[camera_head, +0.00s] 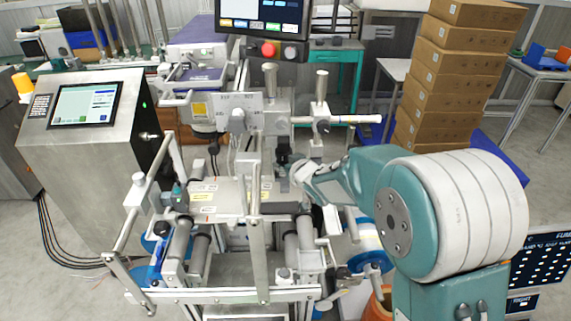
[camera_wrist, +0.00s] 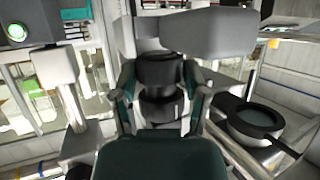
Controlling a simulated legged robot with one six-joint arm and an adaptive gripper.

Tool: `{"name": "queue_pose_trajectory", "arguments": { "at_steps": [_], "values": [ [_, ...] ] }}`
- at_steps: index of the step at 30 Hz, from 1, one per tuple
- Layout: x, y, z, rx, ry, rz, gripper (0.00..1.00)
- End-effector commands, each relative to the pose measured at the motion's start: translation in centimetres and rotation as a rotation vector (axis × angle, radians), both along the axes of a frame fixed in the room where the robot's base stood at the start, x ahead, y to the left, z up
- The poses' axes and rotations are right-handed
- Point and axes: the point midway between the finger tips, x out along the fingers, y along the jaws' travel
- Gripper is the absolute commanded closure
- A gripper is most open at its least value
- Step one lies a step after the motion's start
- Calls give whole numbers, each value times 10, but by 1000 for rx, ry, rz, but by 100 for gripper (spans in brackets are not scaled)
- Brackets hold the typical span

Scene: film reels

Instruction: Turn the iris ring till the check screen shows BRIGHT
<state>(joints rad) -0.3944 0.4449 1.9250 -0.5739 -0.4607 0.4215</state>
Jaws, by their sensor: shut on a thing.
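A black stepped cylinder, apparently the lens with the iris ring (camera_wrist: 160,72), stands upright under a pale housing in the wrist view. My gripper (camera_wrist: 160,90) has its teal fingers on either side of it, shut on it. In the head view my gripper (camera_head: 289,168) reaches in at the machine's middle, and the ring is too small to make out. I cannot tell for sure which display is the check screen. A top monitor (camera_head: 262,14) is cut off by the frame. A dark panel (camera_head: 540,258) at lower right, partly cut off, shows the letters RIGHT.
A steel cabinet with a lit screen (camera_head: 85,104) stands at left. Rollers and rails (camera_head: 235,292) surround the front of the machine. Stacked cartons (camera_head: 455,80) stand behind my arm. In the wrist view, a round black-rimmed part (camera_wrist: 255,122) sits close at right and a post (camera_wrist: 58,70) at left.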

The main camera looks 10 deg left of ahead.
Motion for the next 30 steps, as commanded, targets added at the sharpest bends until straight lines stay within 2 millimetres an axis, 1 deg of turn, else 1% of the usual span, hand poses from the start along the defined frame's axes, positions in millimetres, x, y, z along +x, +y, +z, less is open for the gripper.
{"name": "queue_pose_trajectory", "arguments": {
  "at_steps": [9,10,12,25,28,30],
  "values": [
    [0,0,-1,-1,2,3,89],
    [0,0,-1,-1,2,3,32],
    [0,0,-1,-1,2,3,7],
    [-1,-1,0,0,1,3,7],
    [-6,-5,4,0,0,3,7],
    [-13,-11,8,0,-1,2,7]
  ]
}}
